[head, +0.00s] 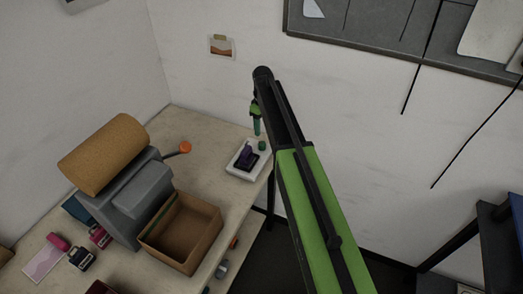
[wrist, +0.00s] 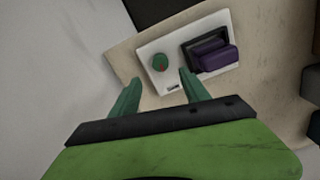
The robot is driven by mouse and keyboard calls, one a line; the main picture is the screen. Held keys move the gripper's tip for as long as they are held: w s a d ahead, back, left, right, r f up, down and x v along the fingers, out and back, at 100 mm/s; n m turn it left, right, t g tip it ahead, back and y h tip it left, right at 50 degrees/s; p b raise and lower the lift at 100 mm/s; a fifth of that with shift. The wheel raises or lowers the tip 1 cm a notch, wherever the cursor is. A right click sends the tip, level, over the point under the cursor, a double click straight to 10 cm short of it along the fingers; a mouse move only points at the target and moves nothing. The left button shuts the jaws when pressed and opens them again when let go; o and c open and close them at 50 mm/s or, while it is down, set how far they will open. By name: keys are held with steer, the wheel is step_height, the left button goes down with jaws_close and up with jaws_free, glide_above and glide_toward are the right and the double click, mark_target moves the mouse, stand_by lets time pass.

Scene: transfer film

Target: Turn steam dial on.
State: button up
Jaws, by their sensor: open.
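The steam dial (wrist: 160,63) is a small round green knob with a red mark, on a white panel (wrist: 172,98) that also bears a dark block with a purple part (wrist: 216,58). In the head view the dial (head: 262,145) sits on the panel (head: 234,168) at the table's far right corner. My gripper (wrist: 155,90) is open and empty, its two green fingers pointing toward the dial. In the head view my gripper (head: 257,128) is above and just left of the dial. The dial appears just beyond the fingertips, apart from them.
A brown open box (head: 207,212), a grey machine with a cork-coloured roll (head: 103,153) and an orange-ended lever (head: 184,147) stand left on the table. The wall is close behind the panel. The table's right edge (head: 262,180) is near the panel.

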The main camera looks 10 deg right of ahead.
mark_target(262, 143)
step_height(262, 143, down, 10)
steer(key=b, duration=0.8)
steer(key=shift+r, duration=0.2)
jaws_close()
steer(key=shift+a, duration=0.15)
